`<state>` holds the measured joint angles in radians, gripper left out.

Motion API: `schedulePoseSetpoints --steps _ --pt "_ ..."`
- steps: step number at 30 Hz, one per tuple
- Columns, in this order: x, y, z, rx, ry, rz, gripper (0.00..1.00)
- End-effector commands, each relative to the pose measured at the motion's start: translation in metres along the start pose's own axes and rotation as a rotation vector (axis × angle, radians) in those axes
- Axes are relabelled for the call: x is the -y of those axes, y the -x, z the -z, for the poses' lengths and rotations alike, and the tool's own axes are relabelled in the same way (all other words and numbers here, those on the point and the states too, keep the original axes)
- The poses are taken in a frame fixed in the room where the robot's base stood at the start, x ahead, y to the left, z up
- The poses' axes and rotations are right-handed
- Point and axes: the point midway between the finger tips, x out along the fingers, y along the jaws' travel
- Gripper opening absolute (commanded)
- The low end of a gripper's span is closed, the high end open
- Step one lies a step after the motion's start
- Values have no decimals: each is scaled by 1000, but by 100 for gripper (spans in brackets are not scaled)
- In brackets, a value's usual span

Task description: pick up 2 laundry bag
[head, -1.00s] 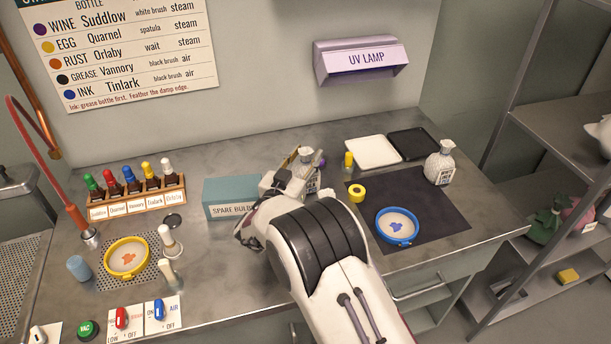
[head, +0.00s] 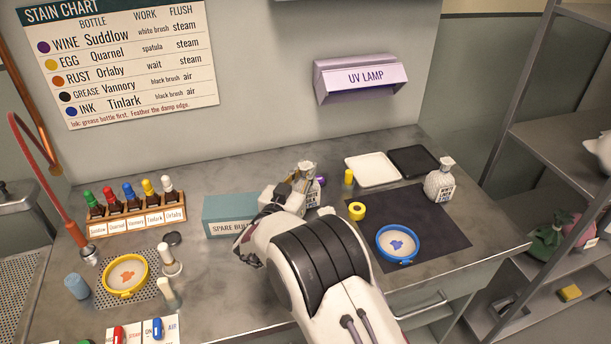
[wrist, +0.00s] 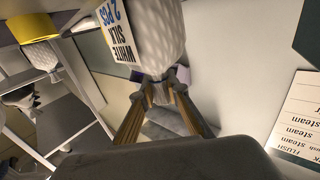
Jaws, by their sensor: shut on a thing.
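A white quilted laundry bag (head: 308,186) with a white label is at the back middle of the bench, partly hidden by my wrist. In the wrist view the bag (wrist: 160,50) is upside down, and its label reads "WHITE SILK 2 PCS". My gripper (wrist: 160,93) is shut on this bag's narrow neck, with a finger on each side. In the head view the fingers are mostly hidden. I cannot tell whether the bag touches the bench. A second white bag (head: 440,182) with a label stands upright at the dark mat's right back corner.
A teal spare-bulb box (head: 229,214) stands left of my gripper. White (head: 372,169) and black (head: 412,161) trays lie behind. The UV lamp (head: 360,79) hangs on the wall above.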

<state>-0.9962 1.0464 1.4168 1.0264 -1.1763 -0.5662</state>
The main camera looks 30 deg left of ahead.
Motion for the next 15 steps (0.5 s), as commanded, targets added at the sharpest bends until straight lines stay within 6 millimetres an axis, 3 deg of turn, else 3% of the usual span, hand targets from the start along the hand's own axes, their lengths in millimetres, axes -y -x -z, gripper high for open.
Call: schedulePoseSetpoints --steps 15 --pt "0 0 68 -2 -3 0 0"
